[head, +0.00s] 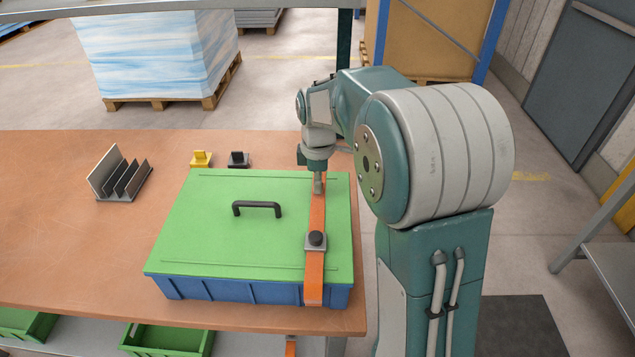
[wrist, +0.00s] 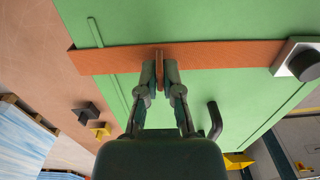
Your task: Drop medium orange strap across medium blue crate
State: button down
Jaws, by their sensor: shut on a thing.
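The blue crate (head: 230,290) stands on the table with a green lid (head: 215,225) on it. The lid has a black handle (head: 257,208). The orange strap (head: 314,272) lies across the right part of the lid, and its near end bends down over the crate's front side. A grey buckle with a black knob (head: 316,240) sits on the strap. My gripper (head: 318,190) is over the far part of the strap. In the wrist view my gripper (wrist: 160,72) is shut on a small upright orange tab of the strap (wrist: 210,58).
A grey slotted rack (head: 122,180), a yellow block (head: 201,159) and a dark block (head: 238,160) stand on the table (head: 60,230) left of and behind the crate. Green bins (head: 165,340) sit below the table. The table's left part is clear.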

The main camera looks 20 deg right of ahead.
jog(key=c, duration=0.7)
grip_release()
notch_tip(320, 180, up, 12)
jog(key=f, duration=0.1)
jog(key=s+a+m+t, duration=0.1)
jog(key=s+m, duration=0.3)
jog(key=s, duration=0.4)
jog(key=s+a+f+m+t, duration=0.1)
jog(key=s+a+m+t, duration=0.1)
jog(key=s+m, duration=0.3)
jog(key=s+a+m+t, duration=0.2)
jog(key=s+m, duration=0.2)
jog(key=s, duration=0.7)
jog(key=shift+f+t, duration=0.3)
jog(key=shift+t, duration=0.1)
